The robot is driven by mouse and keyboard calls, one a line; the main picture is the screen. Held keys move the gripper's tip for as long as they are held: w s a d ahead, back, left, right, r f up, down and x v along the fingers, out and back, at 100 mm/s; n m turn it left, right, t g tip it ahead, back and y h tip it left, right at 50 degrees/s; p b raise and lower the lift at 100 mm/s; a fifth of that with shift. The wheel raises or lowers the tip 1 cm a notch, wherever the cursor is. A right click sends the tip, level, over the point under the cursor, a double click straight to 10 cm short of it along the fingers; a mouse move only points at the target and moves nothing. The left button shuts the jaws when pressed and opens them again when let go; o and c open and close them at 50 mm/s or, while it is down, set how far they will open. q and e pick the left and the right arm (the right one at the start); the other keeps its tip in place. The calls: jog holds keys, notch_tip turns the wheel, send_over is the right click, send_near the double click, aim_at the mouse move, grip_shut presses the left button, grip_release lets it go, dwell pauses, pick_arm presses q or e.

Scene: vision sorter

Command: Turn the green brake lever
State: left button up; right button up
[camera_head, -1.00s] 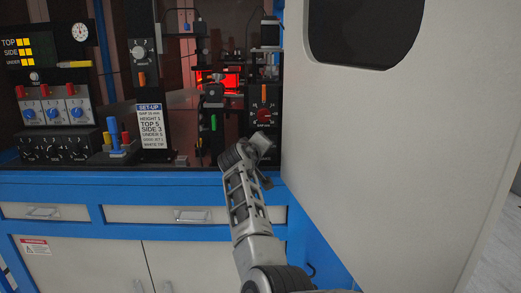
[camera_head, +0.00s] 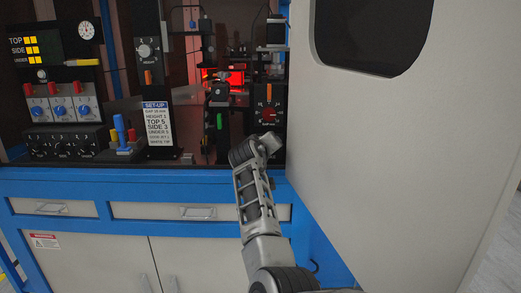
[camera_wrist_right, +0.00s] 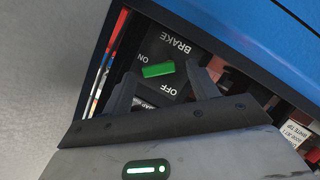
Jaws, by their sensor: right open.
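The green brake lever (camera_head: 219,121) stands upright on a dark panel in the head view, just left of my right wrist. In the right wrist view the green lever (camera_wrist_right: 158,70) lies across a black plate marked BRAKE, ON and OFF. My right gripper (camera_wrist_right: 163,76) is open, with its two dark fingers on either side of the lever in that picture. I cannot tell whether either finger touches it. In the head view the right gripper's fingertips are hidden behind my wrist. My left gripper is not in view.
A dial with an orange pointer (camera_head: 268,105) sits right of the lever. The large white panel (camera_head: 400,150) closes off the right side. A set-up sign (camera_head: 157,124) and a blue handle (camera_head: 120,130) stand to the left. The blue cabinet edge (camera_head: 150,185) runs below.

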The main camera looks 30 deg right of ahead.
jog(key=p+v, duration=0.2)
jog(key=v, duration=0.1)
jog(key=shift+a+r+p, duration=0.15)
jog(key=shift+r+p, duration=0.25)
jog(key=shift+r, duration=0.05)
pick_arm(q)
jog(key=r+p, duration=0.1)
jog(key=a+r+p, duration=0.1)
jog(key=p, duration=0.1)
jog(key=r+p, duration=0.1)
jog(key=p, duration=0.1)
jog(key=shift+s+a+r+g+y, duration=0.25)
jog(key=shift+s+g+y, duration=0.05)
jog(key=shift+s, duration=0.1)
pick_arm(e)
jog(key=v, duration=1.2)
jog(key=shift+f, duration=0.35)
jog(key=shift+s, duration=0.15)
